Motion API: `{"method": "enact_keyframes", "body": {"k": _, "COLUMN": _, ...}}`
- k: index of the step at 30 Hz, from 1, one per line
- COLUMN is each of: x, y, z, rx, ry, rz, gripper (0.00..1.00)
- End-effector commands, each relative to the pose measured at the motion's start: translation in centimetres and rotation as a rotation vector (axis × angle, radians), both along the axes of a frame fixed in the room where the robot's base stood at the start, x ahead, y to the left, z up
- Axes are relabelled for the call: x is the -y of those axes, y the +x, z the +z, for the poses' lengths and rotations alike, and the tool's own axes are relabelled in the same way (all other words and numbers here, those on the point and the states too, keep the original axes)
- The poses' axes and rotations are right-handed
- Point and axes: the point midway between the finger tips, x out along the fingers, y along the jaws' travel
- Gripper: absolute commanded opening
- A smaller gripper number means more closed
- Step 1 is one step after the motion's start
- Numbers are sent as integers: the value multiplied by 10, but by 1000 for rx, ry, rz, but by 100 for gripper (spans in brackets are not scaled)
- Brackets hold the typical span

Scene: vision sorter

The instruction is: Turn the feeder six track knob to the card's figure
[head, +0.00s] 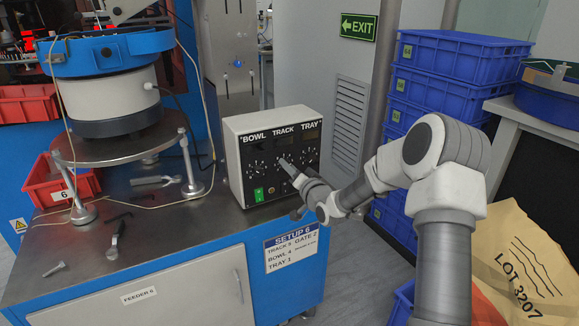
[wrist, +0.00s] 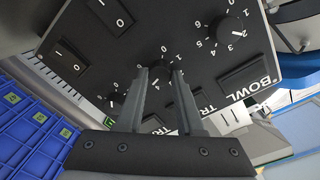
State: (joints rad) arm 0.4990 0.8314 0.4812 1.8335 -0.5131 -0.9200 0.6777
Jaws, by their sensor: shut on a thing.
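The control box (head: 232,150) has a black front marked BOWL, TRACK and TRAY. My gripper (head: 287,165) reaches its middle, at the track knob (wrist: 155,96). In the wrist view my gripper (wrist: 160,78) has its two fingers on either side of this dark knob, shut on it. The fingers hide part of its dial, and I cannot tell its pointer's figure. The bowl knob (wrist: 231,30) has its white pointer near 2. The setup card (head: 291,249) on the bench front reads SETUP 6, with TRACK, GATE, BOWL and TRAY lines; its track figure is too small to be sure of.
A green switch (head: 258,194) is low on the box. A bowl feeder (head: 112,90) stands left on a round steel stand. Loose tools, including a wrench (head: 116,240), lie on the bench. Blue crates (head: 455,60) stack at the right, near my arm. A paper sack (head: 520,265) stands front right.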

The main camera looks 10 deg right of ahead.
Motion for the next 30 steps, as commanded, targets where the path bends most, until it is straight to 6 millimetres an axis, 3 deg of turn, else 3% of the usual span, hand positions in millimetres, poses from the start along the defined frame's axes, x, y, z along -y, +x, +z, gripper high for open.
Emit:
{"method": "enact_keyframes", "body": {"k": 12, "x": 1, "y": 0, "z": 0, "rx": -64, "ry": 197, "rz": -1, "gripper": 0}}
{"method": "enact_keyframes", "body": {"k": 29, "x": 0, "y": 0, "z": 0, "rx": -74, "ry": 229, "rz": 0, "gripper": 0}}
{"method": "enact_keyframes", "body": {"k": 30, "x": 1, "y": 0, "z": 0, "rx": -74, "ry": 229, "rz": 0, "gripper": 40}}
